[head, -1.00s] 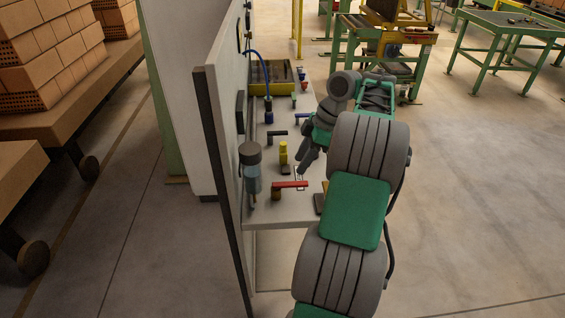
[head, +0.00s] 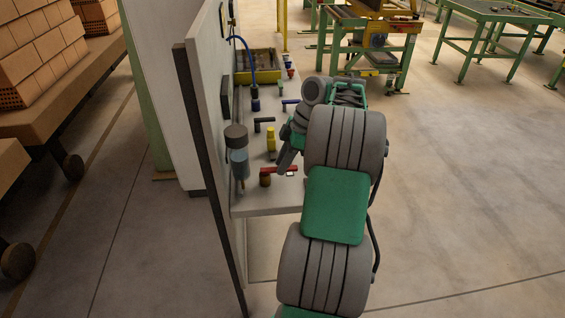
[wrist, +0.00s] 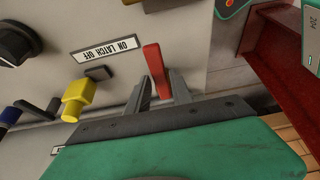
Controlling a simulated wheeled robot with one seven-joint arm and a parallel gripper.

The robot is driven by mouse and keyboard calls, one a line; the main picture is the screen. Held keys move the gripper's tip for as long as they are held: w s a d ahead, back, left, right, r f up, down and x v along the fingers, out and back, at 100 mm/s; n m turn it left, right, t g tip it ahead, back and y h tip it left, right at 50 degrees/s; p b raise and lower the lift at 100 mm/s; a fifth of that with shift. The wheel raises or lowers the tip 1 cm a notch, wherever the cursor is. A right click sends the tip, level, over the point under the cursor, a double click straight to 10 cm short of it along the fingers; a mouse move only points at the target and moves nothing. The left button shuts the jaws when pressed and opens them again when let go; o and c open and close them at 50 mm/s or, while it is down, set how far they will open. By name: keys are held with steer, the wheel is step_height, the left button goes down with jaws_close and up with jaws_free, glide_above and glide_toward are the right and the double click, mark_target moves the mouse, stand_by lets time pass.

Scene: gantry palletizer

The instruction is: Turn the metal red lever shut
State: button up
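The red lever (head: 279,169) lies roughly level on a brown round base (head: 265,180) near the front edge of the panel shelf. In the wrist view the red lever (wrist: 156,68) runs down between the two fingers of my gripper (wrist: 163,84). The fingers stand apart, one on each side of the lever's near end, with a gap visible; I cannot tell whether either touches it. In the head view my gripper (head: 287,171) is at the lever's free end, its fingers small and partly hidden. A label reading "ON LATCH OFF" (wrist: 106,48) is beside the lever.
A yellow-handled control (wrist: 78,98) and a black knob (wrist: 16,45) sit left of the lever in the wrist view. Open floor (head: 460,200) lies to the right.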

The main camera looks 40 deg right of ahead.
jaws_close()
stand_by(1.0)
